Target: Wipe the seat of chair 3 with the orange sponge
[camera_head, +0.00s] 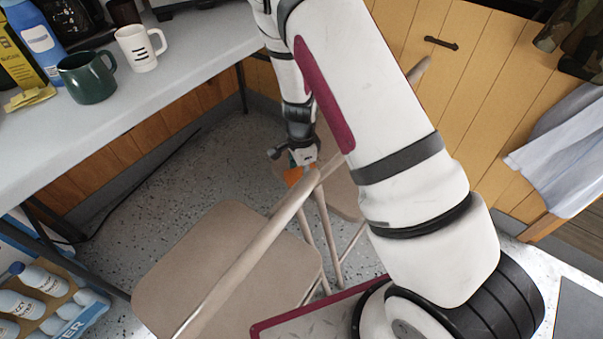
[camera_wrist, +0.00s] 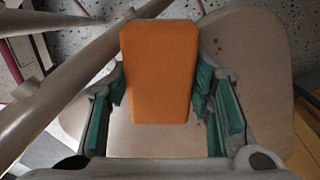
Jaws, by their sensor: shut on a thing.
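My gripper (camera_head: 293,158) is shut on the orange sponge (camera_wrist: 158,72), its teal finger pads at either side of it in the wrist view. In the head view only a small part of the sponge (camera_head: 293,176) shows below the gripper. Behind the sponge in the wrist view is a beige chair seat (camera_wrist: 250,65) with several small dark reddish specks to the right of the sponge. In the head view this seat (camera_head: 342,195) is mostly hidden by my arm and a chair frame. I cannot tell whether the sponge touches it. No chair number shows.
A nearer beige folding chair (camera_head: 225,265) stands in front, its frame tube (camera_head: 250,245) passing close to my gripper. A grey table (camera_head: 180,75) with a green mug (camera_head: 88,78) and white mug (camera_head: 140,48) is at left. Bottles (camera_head: 40,280) sit lower left. Floor between is clear.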

